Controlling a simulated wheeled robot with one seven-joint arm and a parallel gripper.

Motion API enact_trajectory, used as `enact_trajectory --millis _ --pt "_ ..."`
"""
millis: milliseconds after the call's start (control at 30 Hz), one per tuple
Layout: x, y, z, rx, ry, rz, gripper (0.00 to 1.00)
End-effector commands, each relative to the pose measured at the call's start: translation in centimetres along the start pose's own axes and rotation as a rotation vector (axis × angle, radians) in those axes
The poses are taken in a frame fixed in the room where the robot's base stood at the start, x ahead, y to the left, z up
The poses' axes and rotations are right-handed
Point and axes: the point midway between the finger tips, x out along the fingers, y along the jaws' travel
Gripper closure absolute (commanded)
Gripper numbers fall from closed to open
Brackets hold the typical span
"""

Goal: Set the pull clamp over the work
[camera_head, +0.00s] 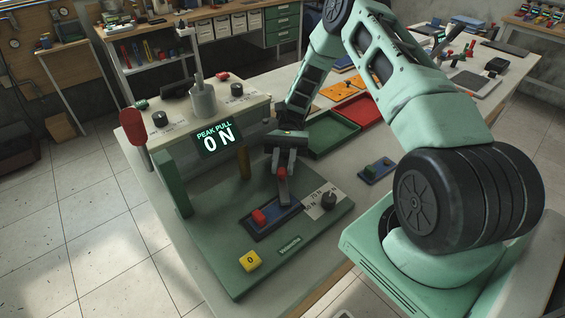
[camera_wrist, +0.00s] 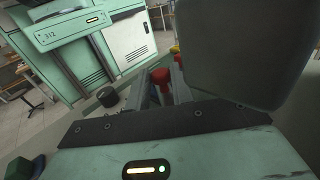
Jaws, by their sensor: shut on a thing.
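The green test rig (camera_head: 215,255) stands on the bench with a display reading "PEAK PULL 0 N" (camera_head: 218,140). My gripper (camera_head: 283,172) points down over the rig, shut on an upright red piece (camera_head: 283,188), which looks like the pull clamp's handle. In the wrist view a red knob (camera_wrist: 160,77) shows between my fingers. Below and left, a dark blue plate (camera_head: 281,216) lies on the rig with a red block (camera_head: 258,216) on it. I cannot tell which part is the work, nor whether the held piece touches the plate.
A yellow button marked 0 (camera_head: 250,261) is at the rig's front. A brass post (camera_head: 243,162) and a red-handled lever (camera_head: 132,127) stand left of my gripper. Green (camera_head: 333,151) and red (camera_head: 374,108) trays lie behind.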

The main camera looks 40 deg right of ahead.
Motion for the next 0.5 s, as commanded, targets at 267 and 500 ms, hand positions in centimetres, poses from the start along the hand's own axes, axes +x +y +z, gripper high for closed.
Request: enact_trajectory --millis 267,500 --pt "-0.13 -0.10 0.08 -0.003 0.004 -0.003 0.55" --pt "-0.07 -0.07 0.03 -0.002 0.002 -0.002 0.55"
